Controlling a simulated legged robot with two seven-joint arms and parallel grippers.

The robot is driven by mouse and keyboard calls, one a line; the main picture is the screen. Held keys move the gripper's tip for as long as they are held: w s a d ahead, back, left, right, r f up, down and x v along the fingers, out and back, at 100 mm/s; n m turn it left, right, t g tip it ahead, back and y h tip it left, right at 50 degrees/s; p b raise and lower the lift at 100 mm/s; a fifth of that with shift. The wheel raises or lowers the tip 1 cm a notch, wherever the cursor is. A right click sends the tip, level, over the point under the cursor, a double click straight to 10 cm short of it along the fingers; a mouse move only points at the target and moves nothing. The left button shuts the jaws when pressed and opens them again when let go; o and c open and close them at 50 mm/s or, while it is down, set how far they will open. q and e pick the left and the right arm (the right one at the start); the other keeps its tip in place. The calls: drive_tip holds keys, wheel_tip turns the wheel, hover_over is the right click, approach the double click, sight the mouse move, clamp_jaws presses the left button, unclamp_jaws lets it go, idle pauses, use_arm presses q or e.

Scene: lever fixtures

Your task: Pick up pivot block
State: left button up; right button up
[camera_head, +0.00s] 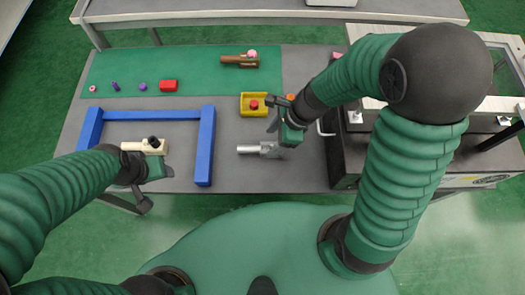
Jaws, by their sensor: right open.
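No part is labelled, so I cannot tell for certain which is the pivot block. A grey metal piece (260,149), a rod joined to a small block, lies on the grey table top. My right gripper (281,134) is open just above and to the right of it, with nothing visible between its fingers. A cream block (148,147) with a black knob lies at the left, close to my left gripper (157,180). Whether the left gripper is open or shut does not show clearly. A red block (168,85) lies on the green mat.
A blue frame (206,150) stands around the left work area. A yellow tray (247,110) holds a red round part. Several small parts and a brown piece (238,62) lie on the green mat (200,65). A dark machine (345,150) bounds the right.

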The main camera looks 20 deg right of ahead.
sight(265, 147)
drive_tip(key=shift+x, duration=1.05)
use_arm(q)
drive_tip(key=b+x, duration=0.1)
drive_tip(key=x, duration=0.1)
drive_tip(key=s+b+x, duration=0.1)
drive_tip(key=b+x, duration=0.1)
drive_tip(key=shift+d+f, duration=0.1)
drive_tip(key=shift+d, duration=0.05)
use_arm(e)
drive_tip(key=x, duration=0.5)
drive_tip(key=shift+d+f, duration=0.1)
drive_tip(key=shift+d, duration=0.05)
drive_tip(key=shift+c, duration=0.8)
clamp_jaws()
